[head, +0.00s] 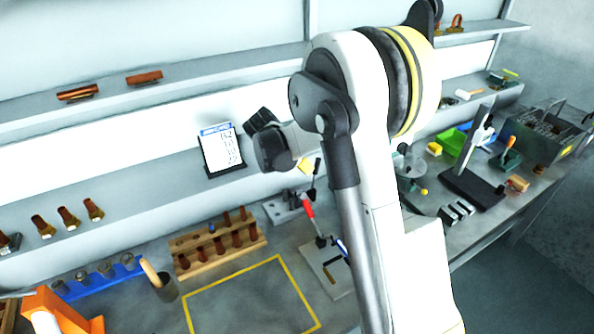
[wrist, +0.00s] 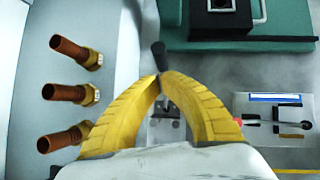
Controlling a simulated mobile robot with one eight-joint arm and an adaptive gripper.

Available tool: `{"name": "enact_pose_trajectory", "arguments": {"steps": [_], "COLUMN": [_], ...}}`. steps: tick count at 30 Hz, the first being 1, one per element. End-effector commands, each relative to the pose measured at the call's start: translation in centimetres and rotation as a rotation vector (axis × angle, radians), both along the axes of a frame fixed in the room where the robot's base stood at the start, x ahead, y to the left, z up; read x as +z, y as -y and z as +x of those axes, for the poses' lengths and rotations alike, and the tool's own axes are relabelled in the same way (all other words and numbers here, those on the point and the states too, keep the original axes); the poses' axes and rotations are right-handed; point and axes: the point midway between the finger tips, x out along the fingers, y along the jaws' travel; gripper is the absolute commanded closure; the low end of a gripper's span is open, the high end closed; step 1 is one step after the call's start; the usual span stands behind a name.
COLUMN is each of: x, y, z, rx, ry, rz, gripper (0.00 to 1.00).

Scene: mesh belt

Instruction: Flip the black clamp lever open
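The black clamp lever (head: 317,166) stands roughly upright on its metal toggle clamp (head: 284,209) on the bench, in the middle of the head view. In the wrist view the lever's black end (wrist: 159,52) shows just past my fingertips, and part of its clamp (wrist: 167,108) shows between the fingers. My gripper (head: 309,167) has yellow curved fingers, beside the top of the lever. In the wrist view its tips (wrist: 161,77) come together, with no clear gap. The fingers hide the middle of the lever; I cannot tell whether they touch it.
A second clamp with a red lever (head: 308,206) stands close by, on a pale plate. A shelf holds brass fittings (wrist: 75,92) and a sign (head: 221,149). A wooden rack (head: 218,250) stands left of the clamps. The yellow-outlined bench area (head: 250,300) is clear.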

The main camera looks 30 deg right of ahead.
Motion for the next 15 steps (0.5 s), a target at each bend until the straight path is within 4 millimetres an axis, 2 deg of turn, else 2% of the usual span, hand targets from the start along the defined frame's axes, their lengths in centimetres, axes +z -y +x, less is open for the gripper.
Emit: {"name": "enact_pose_trajectory", "arguments": {"steps": [4,15], "x": [-0.11,-0.06], "y": [0.68,0.75], "z": [0.14,0.16], "rx": [0.0,0.0], "ry": [0.0,0.0], "rz": [0.0,0.002], "gripper": [1.0,1.0]}}
